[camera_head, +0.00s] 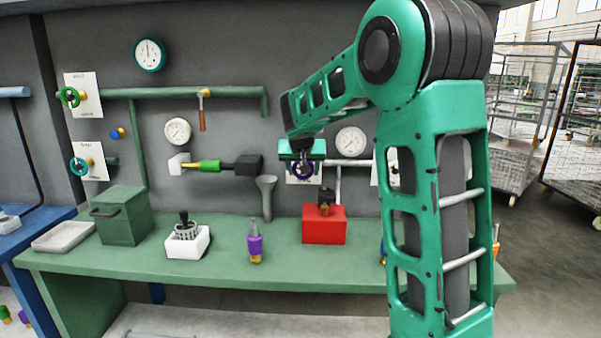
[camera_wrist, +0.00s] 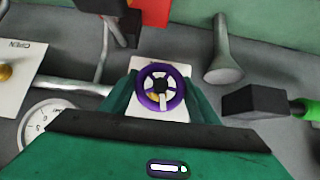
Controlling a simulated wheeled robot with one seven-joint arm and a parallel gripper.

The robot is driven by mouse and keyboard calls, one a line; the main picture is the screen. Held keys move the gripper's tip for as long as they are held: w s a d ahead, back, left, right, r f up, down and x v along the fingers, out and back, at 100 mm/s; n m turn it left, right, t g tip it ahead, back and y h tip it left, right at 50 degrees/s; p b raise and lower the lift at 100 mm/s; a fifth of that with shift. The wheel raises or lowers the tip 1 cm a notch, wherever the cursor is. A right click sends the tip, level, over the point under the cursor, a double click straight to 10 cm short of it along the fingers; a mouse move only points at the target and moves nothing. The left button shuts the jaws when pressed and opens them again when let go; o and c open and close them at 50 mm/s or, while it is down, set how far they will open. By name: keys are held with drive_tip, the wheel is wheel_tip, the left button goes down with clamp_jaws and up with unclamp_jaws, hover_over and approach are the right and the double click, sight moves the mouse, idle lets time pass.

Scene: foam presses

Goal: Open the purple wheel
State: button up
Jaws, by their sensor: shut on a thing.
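The purple wheel (camera_head: 302,170) is a small spoked handwheel on the back wall, in front of a white card (camera_head: 304,179). In the wrist view the purple wheel (camera_wrist: 142,88) faces the camera, with a dark hub and a yellowish part behind its spokes. My gripper (camera_head: 302,159) is at the wheel, coming from above in the head view. In the wrist view my gripper's green fingers (camera_wrist: 161,104) lie on both sides of the wheel, shut on it. The exact contact and most of the card's text are hidden.
A pressure gauge (camera_head: 351,142) and pipe are right of the wheel. A red block (camera_head: 324,225) and a purple bottle (camera_head: 255,243) stand on the green bench (camera_head: 215,263).

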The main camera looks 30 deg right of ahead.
drive_tip(key=n+g+h, duration=0.1)
drive_tip(key=n+h, duration=0.1)
drive_tip(key=h, duration=0.1)
drive_tip(key=shift+w+a+g, duration=0.2)
drive_tip(key=shift+a+g, duration=0.05)
drive_tip(key=shift+g, duration=0.15)
drive_tip(key=n+g+h, duration=0.1)
drive_tip(key=h, duration=0.1)
drive_tip(key=shift+n+h, duration=0.4)
drive_tip(key=n+h, duration=0.2)
drive_tip(key=h, duration=0.1)
drive_tip(key=shift+g, duration=0.4)
drive_tip(key=shift+n+h, duration=0.9)
drive_tip(key=o, duration=1.1)
drive_tip(key=shift+w+f, duration=0.1)
drive_tip(key=shift+c, duration=0.2)
drive_tip(key=shift+d, duration=0.1)
drive_tip(key=v, duration=1.1)
drive_tip(key=shift+w, duration=0.15)
